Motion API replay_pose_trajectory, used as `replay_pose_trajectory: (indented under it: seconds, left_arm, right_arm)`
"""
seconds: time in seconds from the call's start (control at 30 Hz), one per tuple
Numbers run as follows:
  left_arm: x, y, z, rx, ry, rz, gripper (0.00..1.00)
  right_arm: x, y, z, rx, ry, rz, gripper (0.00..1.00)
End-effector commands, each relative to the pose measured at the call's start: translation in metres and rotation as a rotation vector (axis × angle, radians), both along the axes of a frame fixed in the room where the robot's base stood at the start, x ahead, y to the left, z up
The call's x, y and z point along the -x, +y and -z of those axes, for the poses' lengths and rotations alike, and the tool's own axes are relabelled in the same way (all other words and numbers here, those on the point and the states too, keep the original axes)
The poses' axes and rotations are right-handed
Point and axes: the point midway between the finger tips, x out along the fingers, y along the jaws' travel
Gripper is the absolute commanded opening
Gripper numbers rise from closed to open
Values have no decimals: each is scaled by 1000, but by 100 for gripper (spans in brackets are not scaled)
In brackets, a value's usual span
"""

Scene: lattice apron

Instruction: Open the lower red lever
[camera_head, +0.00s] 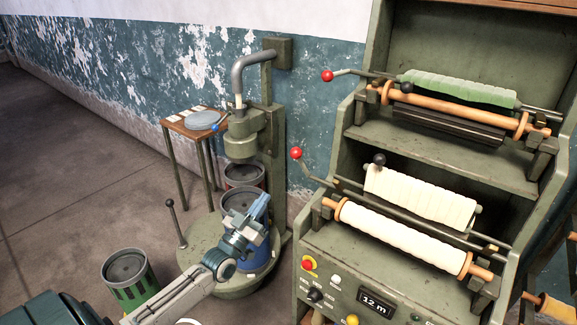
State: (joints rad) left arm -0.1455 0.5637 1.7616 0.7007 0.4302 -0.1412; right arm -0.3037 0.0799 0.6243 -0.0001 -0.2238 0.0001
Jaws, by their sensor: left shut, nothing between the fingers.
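The lower red lever (296,153) is a bent metal rod with a red ball at its end. It sticks out to the left of the green machine, at the level of the lower rollers. A second red-knobbed lever (328,76) sits above it at the upper rollers. My left gripper (261,204) is shut and empty. In the picture it lies below and left of the lower red lever, clear of it, in front of a blue can. My right gripper is not in view.
The green machine (340,250) has cream rollers and a front panel with buttons and a "12 m" display. A green press stand (277,130) and cans, one green-striped (128,280), stand to the left. A small table (180,122) stands behind. Open floor lies at far left.

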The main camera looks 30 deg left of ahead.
Motion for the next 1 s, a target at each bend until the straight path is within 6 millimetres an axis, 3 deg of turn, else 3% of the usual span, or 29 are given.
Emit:
replay_pose_trajectory:
  seconds: [0.6,1.0]
  left_arm:
    - [-102,-4,-50,0,-1,-1,0]
    - [-117,-4,-55,0,2,-1,0]
  right_arm:
    - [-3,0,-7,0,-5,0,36]
    - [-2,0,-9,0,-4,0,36]
